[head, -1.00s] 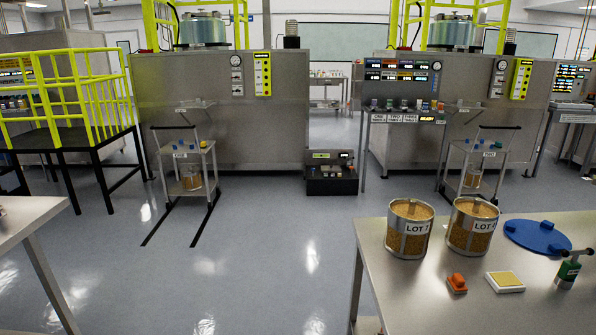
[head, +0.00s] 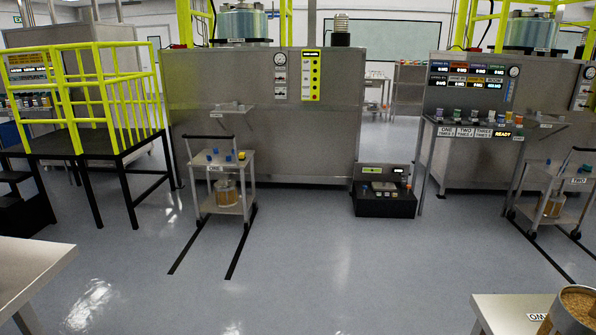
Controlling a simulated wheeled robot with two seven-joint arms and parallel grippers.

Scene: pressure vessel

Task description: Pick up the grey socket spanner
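I cannot make out a grey socket spanner in the head view. Small blue and yellow items (head: 229,156) sit on the top shelf of the trolley marked ONE (head: 238,167), too small to tell apart. Neither of my grippers is in view.
A steel table (head: 30,268) is at the left edge and another (head: 505,312) at the lower right, with a grain-filled container (head: 574,312). A yellow-railed platform (head: 80,140) stands left, a black box unit (head: 384,203) centre. Trolley TWO (head: 552,180) is right. The middle floor is clear.

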